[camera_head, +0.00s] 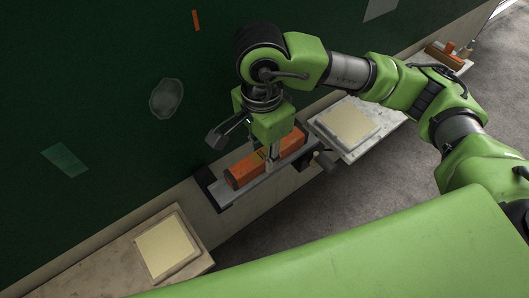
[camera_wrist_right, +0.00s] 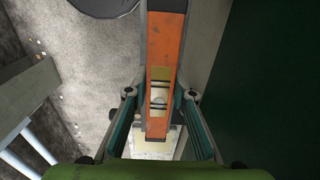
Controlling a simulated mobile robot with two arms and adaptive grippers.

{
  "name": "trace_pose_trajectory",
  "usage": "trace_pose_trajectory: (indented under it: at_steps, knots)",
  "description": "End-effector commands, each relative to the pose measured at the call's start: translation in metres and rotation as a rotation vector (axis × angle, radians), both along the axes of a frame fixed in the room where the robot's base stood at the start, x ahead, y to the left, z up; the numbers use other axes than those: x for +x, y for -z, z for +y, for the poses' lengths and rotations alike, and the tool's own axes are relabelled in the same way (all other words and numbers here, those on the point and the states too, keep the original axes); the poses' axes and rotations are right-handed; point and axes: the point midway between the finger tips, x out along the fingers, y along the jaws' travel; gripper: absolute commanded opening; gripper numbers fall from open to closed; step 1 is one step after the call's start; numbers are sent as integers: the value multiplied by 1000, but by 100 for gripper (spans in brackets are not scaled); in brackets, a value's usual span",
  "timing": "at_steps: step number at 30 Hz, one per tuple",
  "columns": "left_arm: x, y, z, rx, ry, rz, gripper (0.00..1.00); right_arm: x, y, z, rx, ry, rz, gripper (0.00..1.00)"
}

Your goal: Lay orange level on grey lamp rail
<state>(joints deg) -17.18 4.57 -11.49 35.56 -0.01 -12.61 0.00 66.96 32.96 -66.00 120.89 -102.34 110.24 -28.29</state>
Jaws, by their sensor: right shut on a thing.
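The orange level (camera_head: 240,173) is a long bar with a pale window in its middle, which shows in the right wrist view (camera_wrist_right: 163,45). It lies along the grey lamp rail (camera_head: 225,200) in the head view, over the rail's top face. Whether it touches the rail along its full length cannot be told. My right gripper (camera_head: 272,158) points down and is shut on the level near its middle. In the right wrist view its fingers (camera_wrist_right: 160,100) stand on both sides of the level. My left gripper is not in view.
A pale ledge with a cream pad (camera_head: 167,248) lies left of the rail. Another ledge with a cream pad (camera_head: 347,125) lies right of it. A dark green wall (camera_head: 110,120) rises behind. An orange-brown tool (camera_head: 445,56) rests on the far right ledge.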

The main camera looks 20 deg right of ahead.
Motion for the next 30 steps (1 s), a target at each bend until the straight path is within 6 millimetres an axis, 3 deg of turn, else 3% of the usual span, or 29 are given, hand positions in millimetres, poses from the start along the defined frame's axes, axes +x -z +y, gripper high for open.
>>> trace_pose_trajectory:
  at_steps: [3, 4, 6, 19, 30]
  knots:
    - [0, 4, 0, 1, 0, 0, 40, 0, 2, 0, 0, 0, -1, 0]
    - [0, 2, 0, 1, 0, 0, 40, 0, 1, 0, 0, 0, -1, 31]
    - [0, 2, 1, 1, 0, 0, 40, 0, 1, 0, 0, 0, 0, 43]
    - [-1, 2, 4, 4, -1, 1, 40, 1, -6, 1, 2, 0, -2, 43]
    - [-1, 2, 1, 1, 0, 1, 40, 1, -78, 2, 0, 0, -5, 43]
